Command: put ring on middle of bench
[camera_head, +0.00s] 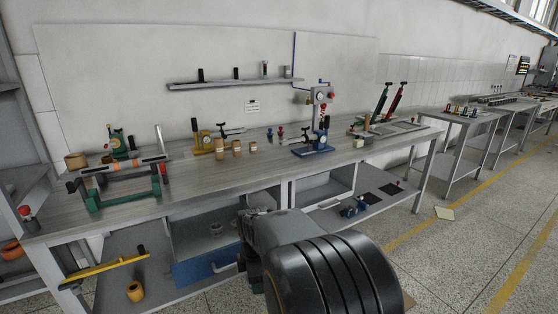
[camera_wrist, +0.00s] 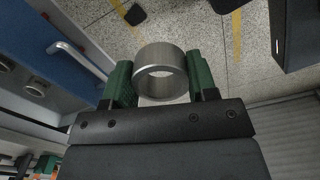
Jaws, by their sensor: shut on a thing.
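A silver metal ring (camera_wrist: 161,74) is between the two green fingers of my gripper (camera_wrist: 160,80) in the wrist view. The fingers are shut on its outer sides and its hole faces the camera. In the head view my gripper is mostly hidden behind my own arm, low in front of the bench, and I cannot make out the ring there. The long grey bench (camera_head: 225,178) runs across the head view, with its worktop above and behind my arm. A stretch of its middle front is bare.
Several small wooden cylinders (camera_head: 237,147) and a yellow-based device stand at the back middle of the worktop. A blue-based press (camera_head: 313,150) stands right of them. A green stand (camera_head: 123,188) is at the left. A blue drawer (camera_head: 205,268) sits below.

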